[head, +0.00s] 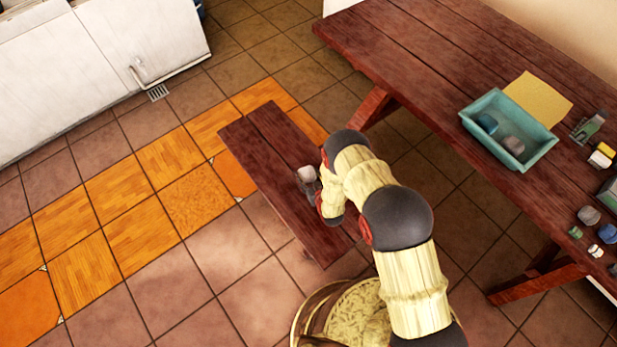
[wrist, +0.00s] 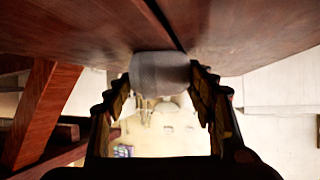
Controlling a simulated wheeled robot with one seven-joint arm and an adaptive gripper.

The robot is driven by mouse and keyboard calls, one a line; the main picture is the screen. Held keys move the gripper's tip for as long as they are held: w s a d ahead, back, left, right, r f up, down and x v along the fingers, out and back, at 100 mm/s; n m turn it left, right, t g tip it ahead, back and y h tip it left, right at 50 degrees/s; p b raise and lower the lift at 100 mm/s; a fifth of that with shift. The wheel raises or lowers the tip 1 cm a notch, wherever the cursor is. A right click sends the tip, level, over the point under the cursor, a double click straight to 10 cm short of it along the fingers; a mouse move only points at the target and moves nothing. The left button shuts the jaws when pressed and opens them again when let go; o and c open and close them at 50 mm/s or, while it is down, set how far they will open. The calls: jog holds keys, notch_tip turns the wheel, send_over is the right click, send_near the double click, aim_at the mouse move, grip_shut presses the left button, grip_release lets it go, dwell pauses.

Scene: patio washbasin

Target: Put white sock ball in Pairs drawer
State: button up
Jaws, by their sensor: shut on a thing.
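The white sock ball (head: 306,173) is a small pale lump over the dark red bench (head: 265,150) in the head view. My gripper (head: 309,186) is shut on it, with the arm reaching over the bench from the right. In the wrist view the ball (wrist: 160,72) shows greyish white between the two dark fingers of my gripper (wrist: 162,84). It is close to the bench planks (wrist: 235,30); I cannot tell whether it touches them. I cannot make out a Pairs drawer in either view.
A dark red table (head: 415,50) stands at the right. It bears a teal tray (head: 483,113) with blue and grey lumps, a yellow cloth (head: 537,98) and several small items at its right edge. A round patterned seat or basket (head: 345,315) is below. Tiled floor lies open at left.

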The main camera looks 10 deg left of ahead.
jog(key=shift+r, duration=0.1)
jog(key=shift+f, duration=0.2)
jog(key=o, duration=1.1)
jog(key=shift+r, duration=0.1)
jog(key=shift+r, duration=0.2)
jog(key=p+v, duration=0.3)
jog(key=v, duration=0.9)
jog(key=shift+d+f, duration=0.1)
